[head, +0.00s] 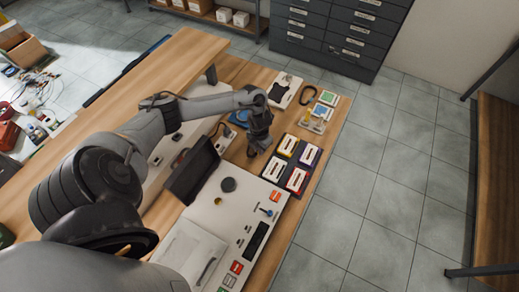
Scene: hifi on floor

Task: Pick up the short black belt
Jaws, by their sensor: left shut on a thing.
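My left gripper (259,142) is over the wooden bench (335,120), left of the coloured cassette-like boxes. It is shut on a small dark loop (251,153), which appears to be the short black belt; only a little of it shows below the fingers. Another black belt-like loop (308,94) lies on the bench farther back, apart from the gripper. My right gripper is not in view.
Several coloured boxes (298,180) sit right of the gripper. A pale deck (225,205) with an open dark lid (192,170) is in front. Behind are a white tray (284,90) and small cards (328,98). Drawer cabinets (340,30) stand beyond the bench.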

